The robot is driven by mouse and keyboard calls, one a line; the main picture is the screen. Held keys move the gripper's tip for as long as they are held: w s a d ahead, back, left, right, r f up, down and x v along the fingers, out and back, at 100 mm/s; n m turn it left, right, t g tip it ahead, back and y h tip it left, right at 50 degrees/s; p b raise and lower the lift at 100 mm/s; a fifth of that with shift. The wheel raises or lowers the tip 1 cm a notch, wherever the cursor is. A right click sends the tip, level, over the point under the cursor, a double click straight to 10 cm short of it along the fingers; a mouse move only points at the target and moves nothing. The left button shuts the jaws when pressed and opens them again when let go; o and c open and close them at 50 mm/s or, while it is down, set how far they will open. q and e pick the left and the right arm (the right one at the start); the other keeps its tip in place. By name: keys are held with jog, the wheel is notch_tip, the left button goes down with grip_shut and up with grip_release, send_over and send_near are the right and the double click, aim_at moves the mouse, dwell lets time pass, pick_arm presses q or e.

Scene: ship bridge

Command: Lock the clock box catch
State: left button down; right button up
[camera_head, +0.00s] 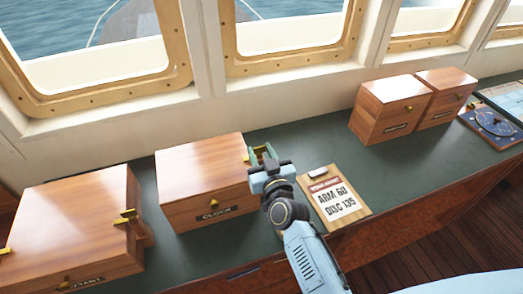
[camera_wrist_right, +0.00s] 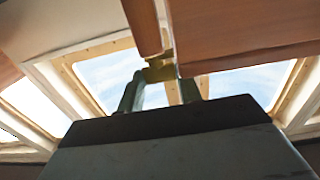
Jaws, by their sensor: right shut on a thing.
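The clock box (camera_head: 200,172) is a closed reddish-brown wooden box with a dark CLOCK label on its front. It stands on the green counter in the middle of the head view. Its brass catch (camera_head: 247,158) is on the right side. My right gripper (camera_head: 261,153) is at that side, shut on the catch. In the right wrist view, the brass catch (camera_wrist_right: 158,70) shows between the two fingertips, beside the wooden box side (camera_wrist_right: 235,35). The fingers partly hide the catch, so I cannot tell its exact turn. My left gripper is not in view.
A larger wooden box (camera_head: 75,215) with brass catches stands at left. A clipboard (camera_head: 335,197) reading "ARM 60 DISC 135" lies just right of my right gripper. Two more boxes (camera_head: 390,105) and a dial instrument (camera_head: 493,122) stand at right. Bare green counter (camera_head: 310,145) lies between.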

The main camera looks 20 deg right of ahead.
jog(key=o, duration=1)
jog(key=shift+s, duration=0.1)
jog(key=s+b, duration=0.1)
jog(key=s, duration=1.2)
jog(key=shift+s+d, duration=0.1)
jog(key=shift+s, duration=0.05)
